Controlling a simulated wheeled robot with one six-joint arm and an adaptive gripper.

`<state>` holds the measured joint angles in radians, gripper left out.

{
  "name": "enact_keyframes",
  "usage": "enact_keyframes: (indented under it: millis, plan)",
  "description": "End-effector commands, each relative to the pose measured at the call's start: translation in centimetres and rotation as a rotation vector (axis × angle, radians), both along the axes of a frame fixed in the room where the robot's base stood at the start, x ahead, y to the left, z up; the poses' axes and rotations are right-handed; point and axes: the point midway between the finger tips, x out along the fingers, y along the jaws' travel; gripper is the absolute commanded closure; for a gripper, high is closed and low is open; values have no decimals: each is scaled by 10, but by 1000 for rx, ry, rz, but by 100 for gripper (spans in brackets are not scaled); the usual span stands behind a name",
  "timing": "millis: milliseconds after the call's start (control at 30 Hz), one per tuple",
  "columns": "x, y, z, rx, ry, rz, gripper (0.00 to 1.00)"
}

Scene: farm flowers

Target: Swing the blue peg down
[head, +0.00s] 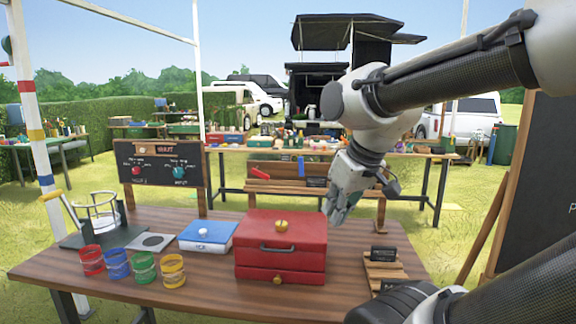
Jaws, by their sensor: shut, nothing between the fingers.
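A small upright blue peg (300,166) shows on the dark board of the bench rack behind the front table. A red peg (259,173) lies at a slant to its left on the same rack. My gripper (333,217) hangs down at the right of the red box, above the table's back edge, with its fingers together and nothing held. In the picture it is to the right of and below the blue peg, and apart from it. How the peg is fixed is too small to tell.
A red toolbox (280,237), a blue box (207,236) and several coloured cups (145,266) stand on the wooden table (220,291). A dark panel (160,171) with two knobs stands behind left. A small wooden rack (381,266) sits at the right. A blackboard (540,180) stands far right.

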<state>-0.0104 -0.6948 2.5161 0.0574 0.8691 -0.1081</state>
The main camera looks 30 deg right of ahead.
Motion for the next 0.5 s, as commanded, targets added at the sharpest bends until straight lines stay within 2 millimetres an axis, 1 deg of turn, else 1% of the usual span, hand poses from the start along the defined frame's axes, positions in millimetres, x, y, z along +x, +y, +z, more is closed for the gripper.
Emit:
enact_keyframes:
  millis: [33,67,100,167,200,267,300,367,400,467,500]
  plan:
    - [28,9,6,2,-49,59,100]
    - [49,15,11,1,-95,101,100]
    - [80,23,19,-8,-166,162,100]
    - [133,36,32,-37,-286,247,100]
    - [170,43,40,-72,-374,292,100]
    - [224,50,51,-149,-500,344,100]
    - [257,51,56,-215,-574,362,100]
    - [305,49,61,-336,-668,374,100]
    - [333,46,61,-430,-716,371,100]
    - [371,37,57,-589,-760,355,100]
    - [392,30,51,-704,-769,339,100]
